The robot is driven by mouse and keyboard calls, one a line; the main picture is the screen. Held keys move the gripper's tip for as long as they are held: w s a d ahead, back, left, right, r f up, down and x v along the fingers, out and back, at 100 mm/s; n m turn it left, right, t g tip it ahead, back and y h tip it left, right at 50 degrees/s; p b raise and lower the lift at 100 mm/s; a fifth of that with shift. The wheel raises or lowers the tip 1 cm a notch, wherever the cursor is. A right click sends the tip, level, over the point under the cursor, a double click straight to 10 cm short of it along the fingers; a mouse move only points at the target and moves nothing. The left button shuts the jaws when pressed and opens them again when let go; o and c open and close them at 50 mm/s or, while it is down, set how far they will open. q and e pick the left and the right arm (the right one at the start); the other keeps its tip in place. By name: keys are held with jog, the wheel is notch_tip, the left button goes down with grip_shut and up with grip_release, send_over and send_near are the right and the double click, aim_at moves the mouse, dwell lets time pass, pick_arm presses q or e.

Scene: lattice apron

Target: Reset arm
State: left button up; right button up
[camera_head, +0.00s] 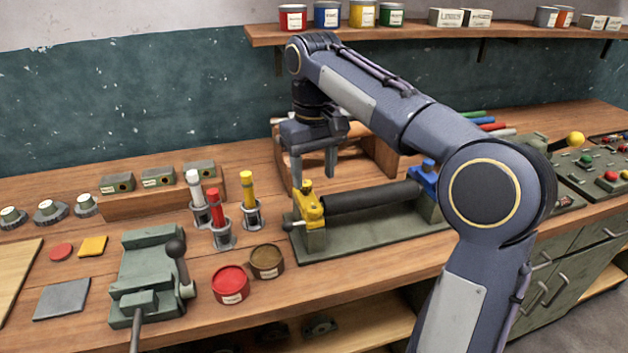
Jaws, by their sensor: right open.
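My right gripper (312,176) is in the middle of the head view, pointing down with its two fingers apart and nothing between them. It hangs behind the roller stand and in front of a wooden rack (382,155). My right arm comes up from the lower right, bends at a large joint and reaches to the upper left. The black roller (372,197) lies between a yellow holder (309,208) and a blue holder (426,181) on a green base (372,233). My left gripper is not in view.
A green vise-like device (150,262), a red tin (230,283) and a brown tin (267,261) stand at the front. White, red and yellow handled tools (246,190) stand in holders left of the roller. A control panel (597,165) is at right. A shelf (420,37) with tins runs above.

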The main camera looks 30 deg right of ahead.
jog(key=shift+s+r, duration=0.15)
dwell(0.4)
jog(key=s+a+f+t+y, duration=0.1)
jog(key=s+a+f+t, duration=0.1)
jog(key=s+f, duration=0.2)
jog(key=s+a+f+m+t+y+p, duration=0.1)
jog(key=s+a+f, duration=0.2)
jog(key=s, duration=0.7)
jog(key=s+a+f+t+y, duration=0.1)
jog(key=s+a+f+t, duration=0.1)
jog(key=s+f, duration=0.4)
jog(key=shift+s+a+f+m+t+y+p, duration=0.3)
jog(key=shift+s+f+m+y, duration=0.1)
jog(key=shift+s, duration=0.7)
